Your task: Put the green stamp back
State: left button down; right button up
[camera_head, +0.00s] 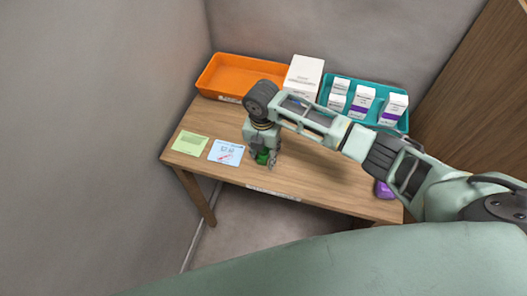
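The green stamp (262,157) is near the front edge of the wooden table, just right of the blue card. My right gripper (262,158) points down over it, with a finger on either side. The gripper hides the stamp's upper part. I cannot tell whether the fingers press on it, or whether it touches the tabletop. My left gripper is not in view.
A blue card with red marks (226,152) and a green note (190,143) lie at the table's left. An orange tray (214,82), a white box (304,74) and a teal tray (329,87) with several medicine boxes stand at the back. A purple object (383,190) is at right.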

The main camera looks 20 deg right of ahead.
jog(key=shift+r, duration=0.2)
notch_tip(320, 180, up, 12)
jog(key=shift+a+b, duration=0.1)
jog(key=shift+b, duration=0.65)
jog(key=shift+f, duration=0.1)
